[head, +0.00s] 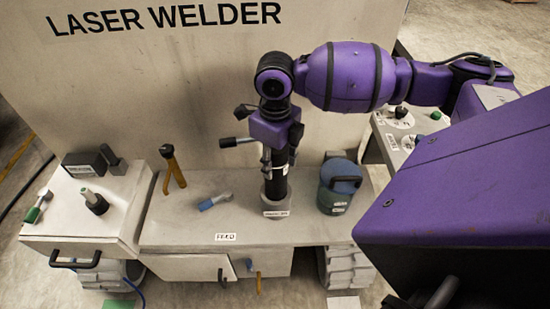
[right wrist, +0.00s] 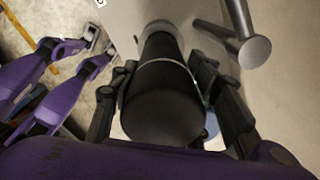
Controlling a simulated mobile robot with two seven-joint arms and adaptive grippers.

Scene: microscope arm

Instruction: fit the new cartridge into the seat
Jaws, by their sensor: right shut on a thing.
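A dark cylinder, which looks like the cartridge (head: 278,181), stands upright at a grey collar, which looks like the seat (head: 276,205), on the bench. Its lower end meets or enters the collar; how deep it sits cannot be told. My right gripper (head: 281,158) comes from above and is shut on the cylinder's upper part. In the right wrist view the fingers flank the dark cylinder (right wrist: 165,105), which has a thin pale band around it.
A blue-green pot (head: 336,190) stands close right of the collar. A blue-handled tool (head: 214,201) and an orange forked tool (head: 172,168) are to the left. A left cart (head: 110,222) carries a dark box (head: 84,164). The bench front (head: 290,233) is clear. The welder panel (head: 190,80) rises behind.

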